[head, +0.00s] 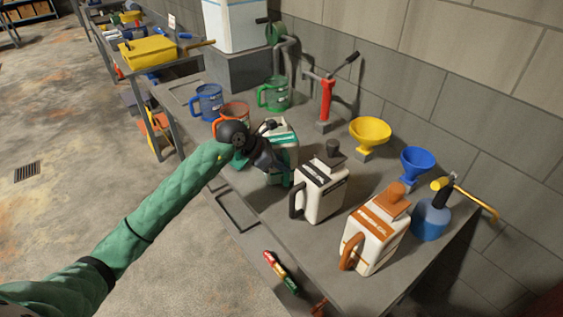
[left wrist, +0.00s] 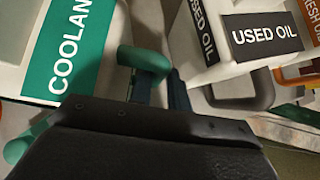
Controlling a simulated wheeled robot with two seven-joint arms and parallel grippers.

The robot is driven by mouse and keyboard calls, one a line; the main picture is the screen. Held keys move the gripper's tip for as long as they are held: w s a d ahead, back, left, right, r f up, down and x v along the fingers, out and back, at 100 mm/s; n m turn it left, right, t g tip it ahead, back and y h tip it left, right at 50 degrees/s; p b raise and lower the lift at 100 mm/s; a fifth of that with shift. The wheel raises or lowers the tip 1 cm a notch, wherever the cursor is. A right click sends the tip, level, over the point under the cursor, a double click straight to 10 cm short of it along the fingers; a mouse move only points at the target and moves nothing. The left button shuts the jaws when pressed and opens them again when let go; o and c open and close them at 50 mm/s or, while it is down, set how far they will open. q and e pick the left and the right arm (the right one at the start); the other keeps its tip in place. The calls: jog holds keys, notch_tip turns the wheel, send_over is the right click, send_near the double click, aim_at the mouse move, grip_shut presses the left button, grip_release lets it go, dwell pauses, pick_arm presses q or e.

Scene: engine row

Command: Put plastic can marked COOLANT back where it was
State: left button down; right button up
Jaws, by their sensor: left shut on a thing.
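The white COOLANT can (head: 286,139) with a green label is on or just above the grey bench, partly hidden behind my left gripper (head: 274,166). Its green label with white lettering (left wrist: 72,45) fills the left of the left wrist view. My left gripper is shut on the can's green handle (left wrist: 143,60), which shows between the dark fingers (left wrist: 160,92). I cannot tell whether the can's base touches the bench. My right gripper is not in view.
The USED OIL can (head: 322,190) stands close to the right of the COOLANT can. An orange-labelled can (head: 377,235) stands farther right. Blue (head: 207,101), red (head: 236,112) and green (head: 275,93) jugs stand behind left. Yellow (head: 370,133) and blue (head: 417,163) funnels stand near the wall.

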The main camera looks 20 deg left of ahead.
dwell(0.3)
pick_arm(q)
jog(key=c, duration=1.7)
grip_release()
jog(key=shift+f, duration=0.1)
jog(key=shift+c, duration=0.2)
jog(key=o, duration=0.4)
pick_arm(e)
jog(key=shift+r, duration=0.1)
